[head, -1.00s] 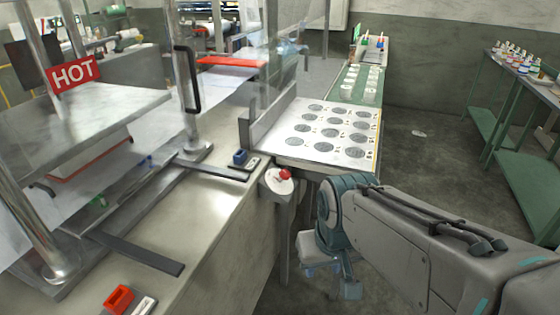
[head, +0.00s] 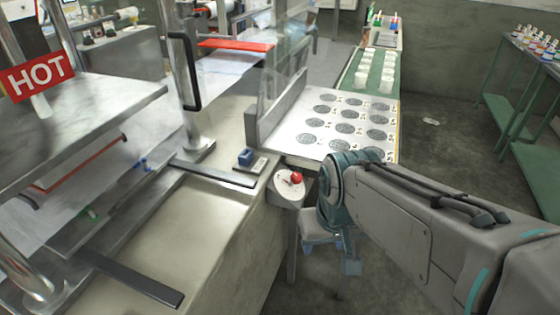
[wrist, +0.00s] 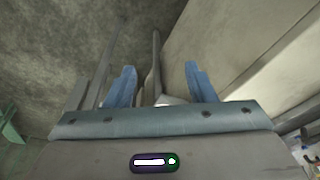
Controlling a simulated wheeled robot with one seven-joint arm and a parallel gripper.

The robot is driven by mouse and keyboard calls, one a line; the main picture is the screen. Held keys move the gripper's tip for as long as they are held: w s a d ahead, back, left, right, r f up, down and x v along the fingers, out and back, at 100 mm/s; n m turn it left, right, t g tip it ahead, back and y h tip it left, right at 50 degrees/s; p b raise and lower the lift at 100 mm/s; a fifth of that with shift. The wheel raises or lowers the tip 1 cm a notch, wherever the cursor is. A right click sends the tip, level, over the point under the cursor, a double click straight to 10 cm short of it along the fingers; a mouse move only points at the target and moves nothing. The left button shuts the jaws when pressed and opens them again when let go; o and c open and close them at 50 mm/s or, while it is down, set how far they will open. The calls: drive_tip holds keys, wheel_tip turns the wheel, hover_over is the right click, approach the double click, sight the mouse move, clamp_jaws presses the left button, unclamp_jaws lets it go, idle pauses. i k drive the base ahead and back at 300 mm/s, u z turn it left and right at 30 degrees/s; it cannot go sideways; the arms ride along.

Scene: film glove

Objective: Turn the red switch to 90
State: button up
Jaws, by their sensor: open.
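The red switch (head: 297,177) is a small red knob on a round white dial (head: 285,187), mounted at the counter's front corner in the head view. The dial's markings are too small to read. My gripper (head: 332,263) hangs below and to the right of the dial, apart from it, pointing down beside the counter. In the wrist view my gripper (wrist: 160,84) shows two blue fingers spread wide with nothing held between them. The red switch is not clearly visible in the wrist view.
A metal counter (head: 215,215) fills the left, with a press and a red HOT sign (head: 38,76). A sheet with grey discs (head: 345,125) lies behind.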

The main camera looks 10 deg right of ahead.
sight(296, 177)
drive_tip(key=u, duration=2.15)
drive_tip(key=k, duration=1.1)
drive_tip(key=z, duration=1.9)
drive_tip(key=i, duration=0.5)
